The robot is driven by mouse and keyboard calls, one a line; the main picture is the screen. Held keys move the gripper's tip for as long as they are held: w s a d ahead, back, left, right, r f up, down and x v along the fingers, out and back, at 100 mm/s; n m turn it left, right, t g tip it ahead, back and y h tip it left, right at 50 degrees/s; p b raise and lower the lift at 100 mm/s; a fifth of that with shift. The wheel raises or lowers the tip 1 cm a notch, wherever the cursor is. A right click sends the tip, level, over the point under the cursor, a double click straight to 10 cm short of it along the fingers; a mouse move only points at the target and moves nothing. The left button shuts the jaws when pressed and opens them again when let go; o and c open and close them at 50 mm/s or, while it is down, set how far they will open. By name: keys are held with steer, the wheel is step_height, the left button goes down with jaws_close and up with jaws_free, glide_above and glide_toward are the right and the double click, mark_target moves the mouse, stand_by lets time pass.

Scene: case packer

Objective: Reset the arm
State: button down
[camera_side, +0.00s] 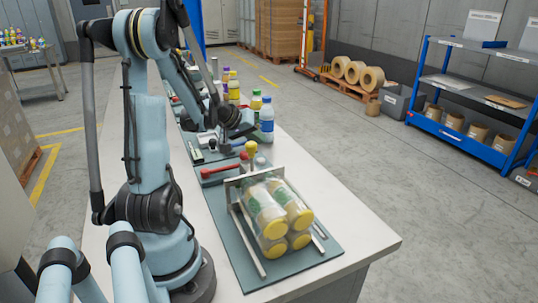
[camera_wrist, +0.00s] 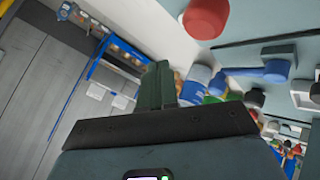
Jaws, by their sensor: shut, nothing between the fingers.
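My arm reaches over the white bench (camera_side: 345,218) from its base on the left side. My gripper (camera_side: 243,131) is held above the bench, beside the blue-capped bottle (camera_side: 267,122); whether they touch cannot be told. In the wrist view my gripper (camera_wrist: 157,88) shows as dark greenish fingers close together, with nothing held between them. A blurred red round thing (camera_wrist: 205,18) is at the top of that view.
A clear pack of yellow-lidded jars (camera_side: 272,215) lies in a metal frame on a grey-green mat (camera_side: 228,243). A red-handled tool (camera_side: 220,170) lies behind it. Several bottles (camera_side: 233,90) line the bench. Blue shelving (camera_side: 470,95) stands across the open floor.

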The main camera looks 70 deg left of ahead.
steer(key=w+d+r+m+g, duration=0.1)
steer(key=w+d+r+m, duration=0.7)
steer(key=d, duration=0.5)
steer(key=s+d+m, duration=0.1)
steer(key=s+d, duration=0.2)
steer(key=d, duration=0.3)
steer(key=s+d+f+m+h, duration=0.1)
steer(key=s+d, duration=0.2)
steer(key=d, duration=0.3)
steer(key=s+d+f+m+g, duration=0.1)
steer(key=s+d, duration=0.2)
steer(key=d, duration=0.4)
steer(key=shift+s+f+h, duration=0.1)
steer(key=shift+s+h, duration=0.2)
steer(key=shift+h, duration=0.1)
